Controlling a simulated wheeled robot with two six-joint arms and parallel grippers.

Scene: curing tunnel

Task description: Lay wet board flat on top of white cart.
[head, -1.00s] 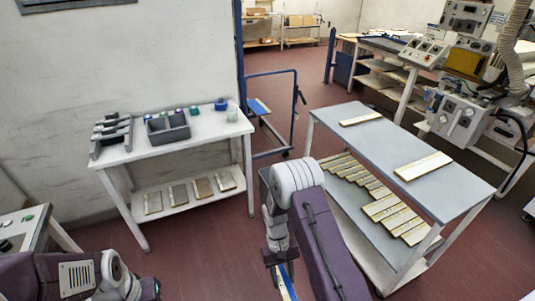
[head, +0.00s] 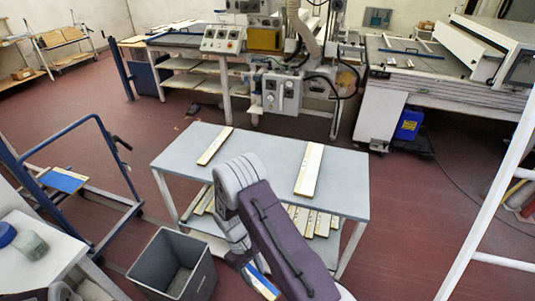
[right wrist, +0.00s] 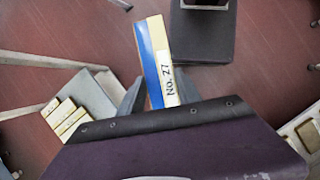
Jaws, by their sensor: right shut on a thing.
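The wet board (right wrist: 160,62) is a narrow strip, blue and pale yellow, with a white "No. 27" label. My right gripper (right wrist: 160,95) is shut on it, with a finger on each side. In the head view the board's end (head: 262,282) shows low beside my right arm, in front of the white cart and below its top; the arm hides the fingers. The white cart (head: 342,180) has a grey top and white legs. Two boards lie apart on the top, one at the left (head: 215,146) and one at the right (head: 308,170). My left gripper is out of view.
Several boards (head: 315,221) lie on the cart's lower shelf. A grey bin (head: 172,264) stands on the floor left of the cart. A blue-framed trolley (head: 75,165) is further left. Machines (head: 290,92) stand behind. The cart top is bare between its two boards.

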